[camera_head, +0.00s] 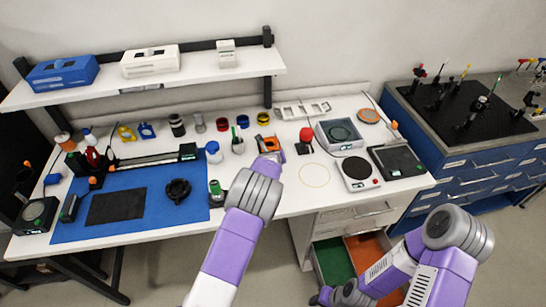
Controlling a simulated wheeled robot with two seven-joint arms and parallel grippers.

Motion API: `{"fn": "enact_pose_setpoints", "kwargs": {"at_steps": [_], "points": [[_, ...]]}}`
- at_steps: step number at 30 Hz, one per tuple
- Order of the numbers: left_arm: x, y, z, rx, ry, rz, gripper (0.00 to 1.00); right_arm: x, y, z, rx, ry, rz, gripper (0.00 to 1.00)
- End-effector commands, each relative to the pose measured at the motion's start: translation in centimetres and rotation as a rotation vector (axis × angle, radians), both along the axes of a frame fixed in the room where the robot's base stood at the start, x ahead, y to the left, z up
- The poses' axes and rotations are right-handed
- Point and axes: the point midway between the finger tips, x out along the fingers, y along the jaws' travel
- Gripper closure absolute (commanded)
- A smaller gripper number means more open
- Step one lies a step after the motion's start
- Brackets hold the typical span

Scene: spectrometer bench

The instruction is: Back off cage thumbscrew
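I cannot make out a thumbscrew at this size. A small orange and dark piece (266,143) sits on the white bench, just beyond my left gripper (270,158), and may be the cage part. My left gripper reaches over the front half of the bench and overlaps this piece in the picture. Its fingers are too small and hidden to show whether they are open or touching it. My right gripper (322,298) is low at the bottom edge, in front of the bench by the open drawer. Its finger state is unclear.
A red-topped item (306,134) stands close right of my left gripper. A pen cup (238,146) and blue-capped bottle (213,151) stand left. Balances (357,171) stand right. A blue mat (120,222) covers the left bench. An open drawer (333,262) juts out below.

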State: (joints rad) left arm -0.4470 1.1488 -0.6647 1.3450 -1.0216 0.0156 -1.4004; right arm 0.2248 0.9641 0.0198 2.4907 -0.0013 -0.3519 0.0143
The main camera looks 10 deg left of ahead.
Motion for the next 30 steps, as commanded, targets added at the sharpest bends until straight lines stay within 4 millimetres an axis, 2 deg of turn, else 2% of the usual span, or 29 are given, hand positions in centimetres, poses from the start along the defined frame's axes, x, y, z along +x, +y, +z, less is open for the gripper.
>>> {"fn": "enact_pose_setpoints", "kwargs": {"at_steps": [12,21,30], "points": [[0.52,0.06,-0.57,-0.002,0.0,0.0,0.57,0.0,0.0,0.17,0.0,0.0,0.0,0.62],[0.51,0.08,-0.55,-0.002,0.0,0.0,1.0,-0.01,0.0,0.17,0.0,0.0,0.0,0.62],[0.51,0.16,-0.67,-0.017,-0.008,0.002,1.0,-0.01,0.01,-0.5,0.0,0.0,0.0,0.62]]}}
